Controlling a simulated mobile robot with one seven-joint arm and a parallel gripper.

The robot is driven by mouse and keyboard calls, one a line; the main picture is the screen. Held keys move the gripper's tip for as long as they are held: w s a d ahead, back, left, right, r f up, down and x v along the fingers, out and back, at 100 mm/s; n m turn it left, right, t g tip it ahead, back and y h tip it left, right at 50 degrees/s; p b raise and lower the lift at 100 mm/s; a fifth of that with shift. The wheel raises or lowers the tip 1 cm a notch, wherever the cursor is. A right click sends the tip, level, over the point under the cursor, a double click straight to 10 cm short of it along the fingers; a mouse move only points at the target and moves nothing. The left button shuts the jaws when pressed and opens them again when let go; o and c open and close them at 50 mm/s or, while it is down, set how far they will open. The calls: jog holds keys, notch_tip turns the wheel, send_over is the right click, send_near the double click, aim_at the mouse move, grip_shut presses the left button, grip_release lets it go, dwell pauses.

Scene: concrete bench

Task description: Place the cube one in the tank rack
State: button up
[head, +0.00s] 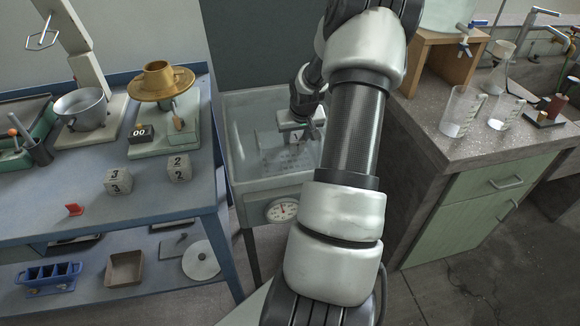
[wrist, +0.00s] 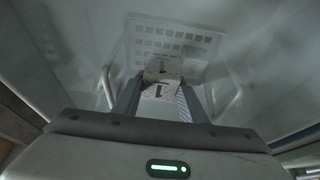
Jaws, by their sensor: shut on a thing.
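My gripper (head: 298,130) reaches down into the glass-walled tank (head: 246,107) between the two benches. In the wrist view its fingers are shut on cube one (wrist: 161,89), a pale speckled cube marked with a black 1. The cube also shows small between the fingers in the head view (head: 296,136). The tank rack (wrist: 172,36) is a pale perforated tray with side handles, lying below the cube in the wrist view. In the head view the rack (head: 272,157) is dim through the tank. I cannot tell whether the cube touches the rack.
Cubes marked 3 (head: 118,182) and 2 (head: 179,168) stand on the blue bench at left, near a brass dish (head: 161,83) and a metal pot (head: 83,108). A round gauge (head: 282,210) is on the tank's front. Beakers (head: 461,112) stand on the right counter. The tank walls surround my gripper.

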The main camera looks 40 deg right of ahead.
aim_at(300, 145)
notch_tip(300, 145, down, 9)
jog(key=b, duration=0.2)
jog(key=shift+f+b, duration=0.2)
jog(key=shift+b, duration=0.2)
jog(key=shift+f, duration=0.2)
jog(key=o, duration=1)
jog(key=shift+r, duration=0.1)
jog(key=shift+r, duration=0.35)
jog(key=p+v, duration=0.3)
jog(key=v, duration=0.8)
jog(key=shift+s+a+r+p, duration=0.1)
jog(key=shift+s+r+p, duration=0.1)
jog(key=shift+p, duration=0.1)
